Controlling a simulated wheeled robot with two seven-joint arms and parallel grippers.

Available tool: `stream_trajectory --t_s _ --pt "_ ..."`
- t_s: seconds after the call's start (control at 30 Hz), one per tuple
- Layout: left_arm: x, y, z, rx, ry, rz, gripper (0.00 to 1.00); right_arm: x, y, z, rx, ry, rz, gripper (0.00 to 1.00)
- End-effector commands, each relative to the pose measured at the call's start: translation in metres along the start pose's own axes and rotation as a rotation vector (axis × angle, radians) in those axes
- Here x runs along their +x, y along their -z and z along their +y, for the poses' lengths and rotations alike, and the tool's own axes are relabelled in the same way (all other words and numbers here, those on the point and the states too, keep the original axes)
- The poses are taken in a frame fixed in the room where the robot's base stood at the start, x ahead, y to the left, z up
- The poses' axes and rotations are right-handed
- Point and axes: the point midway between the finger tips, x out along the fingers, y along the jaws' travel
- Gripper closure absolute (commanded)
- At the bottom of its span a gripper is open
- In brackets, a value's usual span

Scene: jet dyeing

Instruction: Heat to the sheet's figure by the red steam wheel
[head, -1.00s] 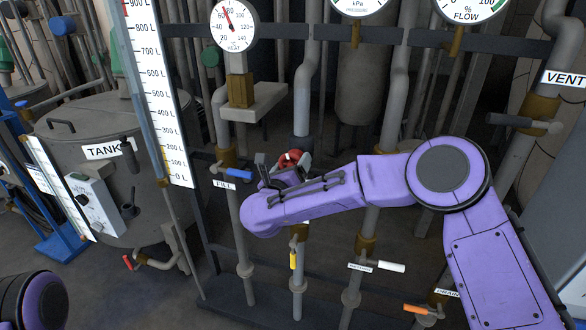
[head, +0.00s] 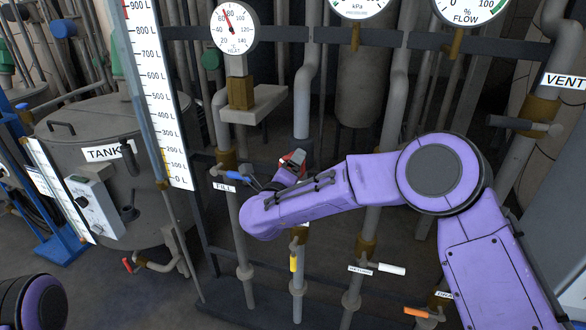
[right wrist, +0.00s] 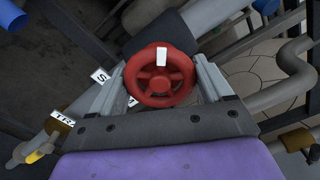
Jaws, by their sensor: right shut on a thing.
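The red steam wheel (right wrist: 161,77) sits between the two fingers of my right gripper (right wrist: 160,80) in the right wrist view. A white mark is at the top of its rim. The gripper is shut on the wheel. In the head view a small red part of the wheel (head: 293,157) shows past my right gripper (head: 285,170); my forearm hides the rest. The round heat gauge (head: 234,27) stands above, its red needle pointing up and left, roughly between 60 and 80. I cannot make out a sheet with a readable figure. My left gripper is out of view.
The blue fill handle (head: 242,178) is close left of my right gripper. Below are yellow (head: 293,263), white (head: 392,269) and orange (head: 416,312) handles on pipes. A bracket (head: 254,104) juts out above the wheel. A tank (head: 85,150) and level scale (head: 155,95) stand left.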

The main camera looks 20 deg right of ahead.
Motion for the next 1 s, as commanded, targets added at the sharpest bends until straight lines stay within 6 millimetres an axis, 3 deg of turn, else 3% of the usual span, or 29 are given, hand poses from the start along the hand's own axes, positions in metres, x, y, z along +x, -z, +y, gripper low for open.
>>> stream_trajectory --t_s 0.4,0.43,0.47,0.77,1.0 --pt "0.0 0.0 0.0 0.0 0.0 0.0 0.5 -0.001 0.003 0.004 -0.011 -0.007 0.006 0.51" --pt "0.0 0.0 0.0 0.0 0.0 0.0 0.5 -0.001 0.003 0.004 -0.011 -0.007 0.005 0.11" --pt "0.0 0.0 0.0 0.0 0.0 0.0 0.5 -0.001 0.003 0.004 -0.011 -0.007 0.005 0.01" --pt "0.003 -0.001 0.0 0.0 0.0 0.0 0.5 -0.007 0.001 0.003 -0.008 -0.004 -0.001 0.0" --pt "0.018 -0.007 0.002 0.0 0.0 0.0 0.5 -0.061 0.003 0.005 -0.009 -0.003 -0.003 0.0"
